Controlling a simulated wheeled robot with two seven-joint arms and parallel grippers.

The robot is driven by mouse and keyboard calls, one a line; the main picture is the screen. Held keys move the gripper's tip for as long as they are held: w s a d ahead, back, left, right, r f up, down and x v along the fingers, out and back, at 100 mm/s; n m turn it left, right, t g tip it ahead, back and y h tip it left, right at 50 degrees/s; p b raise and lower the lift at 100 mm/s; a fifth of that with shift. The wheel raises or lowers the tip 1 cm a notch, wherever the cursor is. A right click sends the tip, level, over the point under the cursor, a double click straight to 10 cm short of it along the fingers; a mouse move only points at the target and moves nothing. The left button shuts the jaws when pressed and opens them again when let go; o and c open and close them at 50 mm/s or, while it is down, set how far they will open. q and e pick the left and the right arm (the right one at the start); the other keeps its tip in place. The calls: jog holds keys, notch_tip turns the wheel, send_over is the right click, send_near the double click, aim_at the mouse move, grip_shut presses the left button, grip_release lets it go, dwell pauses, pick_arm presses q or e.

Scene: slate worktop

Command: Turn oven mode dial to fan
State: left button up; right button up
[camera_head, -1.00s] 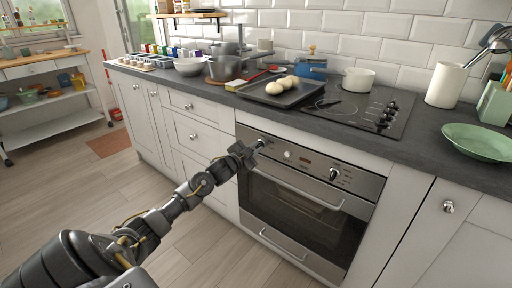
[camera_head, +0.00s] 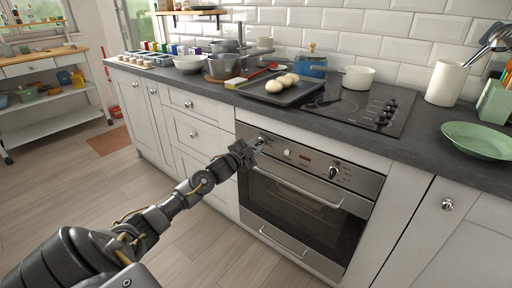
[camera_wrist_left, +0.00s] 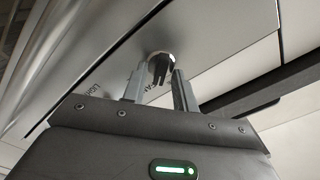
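The oven (camera_head: 300,205) is built in under the worktop, its door shut. Its steel control panel carries a dial at the left end, a small round knob (camera_head: 288,154), a display and a dark dial (camera_head: 334,172) at the right. My left gripper (camera_head: 258,144) is at the left end of the panel and mostly hides the dial there. In the left wrist view that dial (camera_wrist_left: 160,68) has a dark grip bar on a pale round base, with lettering beside it. My left gripper (camera_wrist_left: 160,82) is open, its fingers on either side of the dial; contact is unclear. My right gripper is out of view.
The oven door handle (camera_head: 298,188) sticks out below the panel. Above, a dark tray (camera_head: 285,92) with pale dough pieces and the hob (camera_head: 365,108) stand on the worktop. The floor in front of the oven is clear.

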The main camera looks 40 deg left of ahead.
pick_arm(q)
jog(key=shift+o, duration=0.3)
